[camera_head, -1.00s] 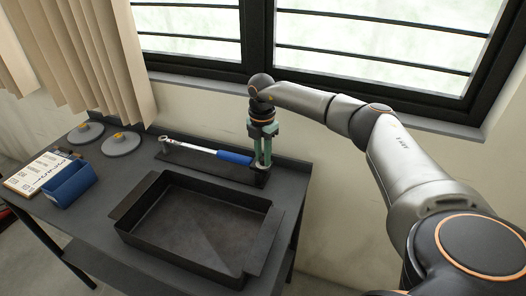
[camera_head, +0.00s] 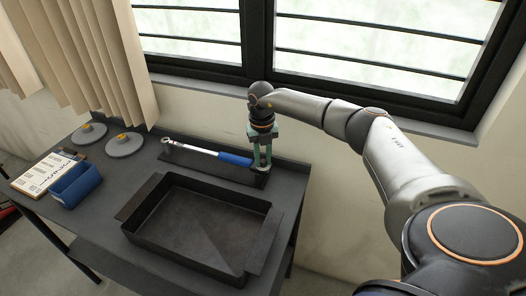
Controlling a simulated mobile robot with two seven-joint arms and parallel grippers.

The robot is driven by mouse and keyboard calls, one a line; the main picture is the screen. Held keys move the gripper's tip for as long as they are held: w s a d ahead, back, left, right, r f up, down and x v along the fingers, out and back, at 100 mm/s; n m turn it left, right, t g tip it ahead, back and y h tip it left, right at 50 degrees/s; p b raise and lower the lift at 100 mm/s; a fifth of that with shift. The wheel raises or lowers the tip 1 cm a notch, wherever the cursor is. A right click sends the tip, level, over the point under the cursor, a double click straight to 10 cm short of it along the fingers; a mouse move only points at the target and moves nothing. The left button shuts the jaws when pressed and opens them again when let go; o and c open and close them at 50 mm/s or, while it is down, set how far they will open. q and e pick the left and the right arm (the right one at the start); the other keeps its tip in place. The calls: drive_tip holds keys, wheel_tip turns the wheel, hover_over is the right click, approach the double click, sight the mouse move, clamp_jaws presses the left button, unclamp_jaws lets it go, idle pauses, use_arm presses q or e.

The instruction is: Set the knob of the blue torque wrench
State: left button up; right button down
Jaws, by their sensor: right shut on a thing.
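The torque wrench (camera_head: 207,150) lies on a dark holder at the back of the table, with its silver head to the left and its blue handle (camera_head: 235,159) to the right. My right gripper (camera_head: 262,165) points straight down at the right end of the handle, its greenish fingers shut there on the wrench's knob end. The knob itself is hidden between the fingers, so its setting cannot be read. My left gripper is not in view.
A dark empty tray (camera_head: 190,225) sits in front of the wrench. At the left are a blue bin (camera_head: 76,186), a clipboard with paper (camera_head: 42,172) and two grey discs with orange knobs (camera_head: 124,145). A window and wall stand close behind the table.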

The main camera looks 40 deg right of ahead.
drive_tip(key=n, duration=0.3)
drive_tip(key=shift+n, duration=0.4)
drive_tip(key=n, duration=0.3)
drive_tip(key=shift+n, duration=0.3)
drive_tip(key=n, duration=0.3)
drive_tip(key=shift+n, duration=0.3)
drive_tip(key=n+b, duration=0.1)
drive_tip(key=n, duration=0.7)
drive_tip(key=n+b, duration=0.1)
drive_tip(key=n, duration=0.3)
drive_tip(key=shift+n, duration=0.3)
drive_tip(key=n, duration=0.3)
drive_tip(key=shift+n+b, duration=0.3)
drive_tip(key=shift+b, duration=0.1)
drive_tip(key=shift+n, duration=1.9)
